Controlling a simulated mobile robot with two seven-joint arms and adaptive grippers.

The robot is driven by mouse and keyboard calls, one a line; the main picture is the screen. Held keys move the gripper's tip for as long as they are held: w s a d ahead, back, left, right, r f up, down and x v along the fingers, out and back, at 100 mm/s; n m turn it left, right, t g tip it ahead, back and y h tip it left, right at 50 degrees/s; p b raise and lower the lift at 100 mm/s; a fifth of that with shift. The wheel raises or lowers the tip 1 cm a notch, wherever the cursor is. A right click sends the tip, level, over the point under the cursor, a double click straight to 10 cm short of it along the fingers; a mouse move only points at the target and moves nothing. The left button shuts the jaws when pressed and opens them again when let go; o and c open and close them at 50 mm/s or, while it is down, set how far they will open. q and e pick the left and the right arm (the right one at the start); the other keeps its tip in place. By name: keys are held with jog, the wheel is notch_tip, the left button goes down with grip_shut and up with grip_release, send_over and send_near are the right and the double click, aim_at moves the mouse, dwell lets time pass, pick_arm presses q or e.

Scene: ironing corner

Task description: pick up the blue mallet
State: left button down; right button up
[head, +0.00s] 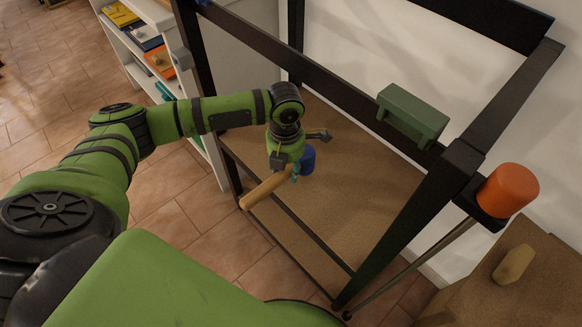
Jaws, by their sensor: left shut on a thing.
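The blue mallet has a blue head (307,160) and a light wooden handle (264,190) that slants down to the left. My left gripper (296,172) is shut on the mallet, close to where the handle meets the head. The gripper partly hides the mallet there. The mallet is inside or just in front of the dark frame, over its brown board; its exact height is hard to tell. My right gripper is out of view.
A dark frame (400,225) with a brown board (345,200) surrounds the gripper area. A green block (412,113) sits on its rail. An orange cylinder (509,190) stands on a dark holder at right. A wooden piece (514,264) lies on a brown surface. Bookshelves (140,60) stand at upper left.

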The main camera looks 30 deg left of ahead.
pick_arm(q)
jog(key=s+a, duration=0.2)
jog(key=s, duration=0.6)
jog(key=s+a+p, duration=0.1)
jog(key=s+a, duration=0.2)
jog(key=s, duration=0.4)
jog(key=shift+s+a, duration=0.25)
jog(key=shift+s, duration=0.1)
